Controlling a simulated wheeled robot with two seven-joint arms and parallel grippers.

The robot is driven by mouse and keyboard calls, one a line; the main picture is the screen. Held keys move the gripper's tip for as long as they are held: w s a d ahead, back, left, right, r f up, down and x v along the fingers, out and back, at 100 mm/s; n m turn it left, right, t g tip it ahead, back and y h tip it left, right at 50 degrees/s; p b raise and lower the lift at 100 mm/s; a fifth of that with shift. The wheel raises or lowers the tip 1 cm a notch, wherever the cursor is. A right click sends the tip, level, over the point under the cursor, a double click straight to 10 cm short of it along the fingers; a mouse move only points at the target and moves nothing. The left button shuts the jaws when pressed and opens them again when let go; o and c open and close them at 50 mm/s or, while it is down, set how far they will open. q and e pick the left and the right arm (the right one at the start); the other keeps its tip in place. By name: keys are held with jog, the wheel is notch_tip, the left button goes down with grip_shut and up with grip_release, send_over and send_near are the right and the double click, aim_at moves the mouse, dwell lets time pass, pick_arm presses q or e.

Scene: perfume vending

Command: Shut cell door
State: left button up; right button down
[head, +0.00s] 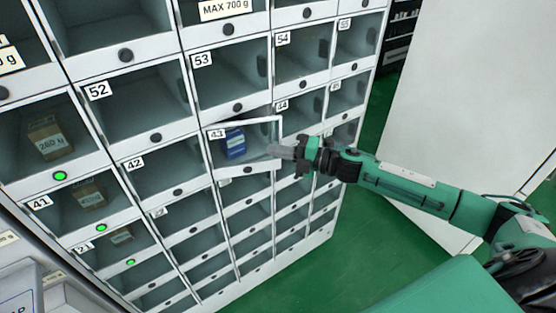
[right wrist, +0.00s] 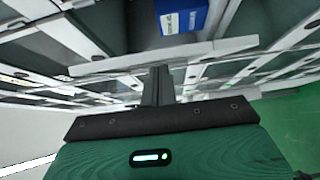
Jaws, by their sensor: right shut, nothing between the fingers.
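The door of cell 43 (head: 275,133) stands partly open, swung out from the cabinet front, with a white frame and a clear pane. Behind it a blue box (head: 235,143) sits in the cell; it also shows in the right wrist view (right wrist: 182,15). My right gripper (head: 284,150) is shut and empty, its fingertips at the door's right edge. In the right wrist view the closed fingers (right wrist: 158,80) reach the white door frame (right wrist: 160,57). I cannot tell whether they touch it. My left gripper is not in view.
The cabinet of numbered cells (head: 150,137) fills the left and middle. Brown boxes lie in several left cells, with green lights below. A large white panel (head: 460,80) stands at the right. Green floor (head: 300,275) lies open in front.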

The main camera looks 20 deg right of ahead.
jog(key=w+g, duration=0.1)
jog(key=w+n+g+y+b, duration=0.1)
jog(key=shift+w+d+n, duration=0.3)
jog(key=shift+w+d, duration=0.05)
jog(key=shift+w, duration=0.05)
jog(key=shift+w+d+f+b, duration=0.15)
jog(key=shift+w+b, duration=0.2)
jog(key=shift+w, duration=0.4)
jog(key=shift+w+b, duration=0.35)
jog(key=shift+w, duration=0.75)
jog(key=shift+r, duration=0.35)
